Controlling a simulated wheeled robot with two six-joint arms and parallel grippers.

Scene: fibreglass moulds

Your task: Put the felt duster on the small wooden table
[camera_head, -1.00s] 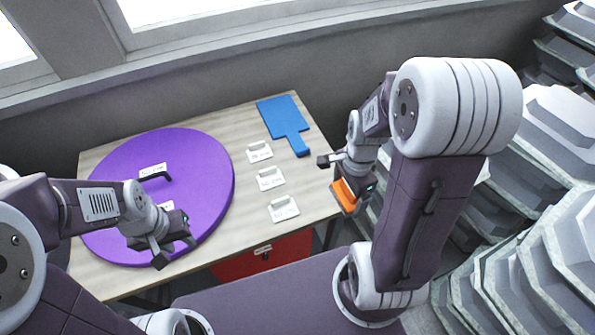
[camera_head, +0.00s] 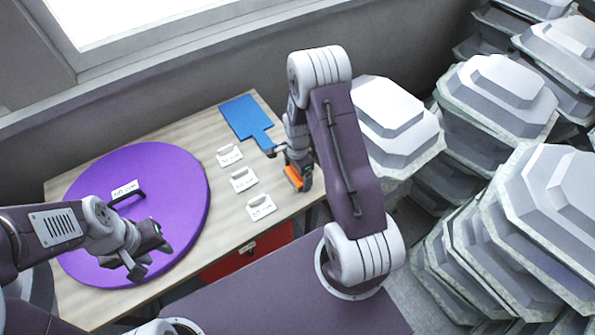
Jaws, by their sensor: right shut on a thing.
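My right gripper (camera_head: 293,166) is shut on an orange block (camera_head: 293,177), which I take to be the felt duster. It holds the block at the right edge of a table with a light wood top (camera_head: 215,208). The fingers partly hide the block, and I cannot tell its height above the wood. My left gripper (camera_head: 152,255) is open and empty above the lower edge of a purple disc on the table. I see only one wooden table, and cannot tell if it is the small one.
The purple disc (camera_head: 180,190) with a black handle covers the table's left part. A blue paddle-shaped board (camera_head: 241,116) lies at the back. Three white label holders stand between them. A red cabinet (camera_head: 225,265) is below. Stacked grey moulds (camera_head: 520,90) crowd the right side.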

